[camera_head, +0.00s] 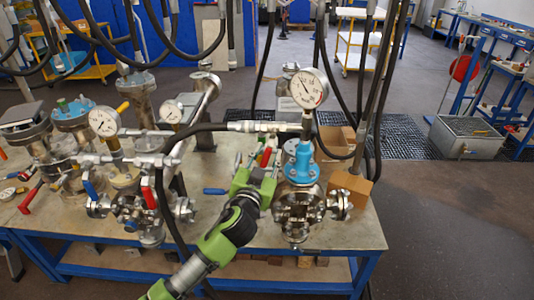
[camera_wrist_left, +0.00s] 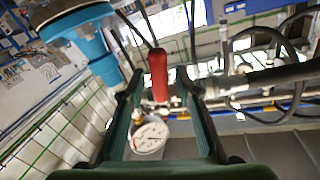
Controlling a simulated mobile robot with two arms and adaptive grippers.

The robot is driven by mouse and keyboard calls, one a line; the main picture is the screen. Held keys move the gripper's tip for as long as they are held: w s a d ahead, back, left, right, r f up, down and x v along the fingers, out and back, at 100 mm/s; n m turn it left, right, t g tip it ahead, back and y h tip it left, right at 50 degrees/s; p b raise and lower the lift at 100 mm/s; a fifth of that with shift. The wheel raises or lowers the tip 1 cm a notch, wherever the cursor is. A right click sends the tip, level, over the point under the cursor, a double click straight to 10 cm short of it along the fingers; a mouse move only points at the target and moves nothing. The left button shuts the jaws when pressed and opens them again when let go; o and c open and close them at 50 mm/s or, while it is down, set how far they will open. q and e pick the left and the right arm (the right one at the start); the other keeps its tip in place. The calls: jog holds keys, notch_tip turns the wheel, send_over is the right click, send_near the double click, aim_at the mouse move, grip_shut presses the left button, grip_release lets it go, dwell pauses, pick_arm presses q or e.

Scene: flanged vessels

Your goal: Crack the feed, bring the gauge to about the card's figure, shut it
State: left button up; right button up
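The large round gauge (camera_head: 308,88) stands on the blue-topped flanged vessel (camera_head: 299,163) at the table's right. Its needle slants to the upper left; the figures are too small to read. A red valve handle (camera_head: 266,157) is left of the blue top. My left gripper (camera_head: 262,180) is beside it. In the left wrist view, my left gripper (camera_wrist_left: 158,80) has its fingers apart, with the red handle (camera_wrist_left: 158,72) between the tips, not visibly clamped. The blue part (camera_wrist_left: 98,50) is at upper left there. The card cannot be made out. My right gripper is out of view.
Two smaller gauges (camera_head: 104,121) (camera_head: 171,111) stand among vessels and valves at the left. A dark hose (camera_head: 205,127) runs to the right vessel's fittings. A brown box (camera_head: 349,188) is at its right. A blue-handled tool (camera_head: 215,191) lies on the table (camera_head: 345,232).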

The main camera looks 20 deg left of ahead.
pick_arm(q)
grip_shut()
jog(key=shift+d+f+b, duration=0.15)
jog(key=shift+f+b, duration=0.05)
jog(key=shift+b, duration=0.2)
jog(key=n+b, duration=0.2)
jog(key=b, duration=0.1)
jog(key=shift+w+d+f+b, duration=0.1)
jog(key=shift+d+f+b, duration=0.1)
jog(key=shift+d+b, duration=0.15)
jog(key=shift+d+r+n+t+b, duration=0.3)
jog(key=shift+n+b, duration=0.2)
jog(key=shift+n, duration=0.2)
grip_release()
jog(key=shift+w, duration=0.1)
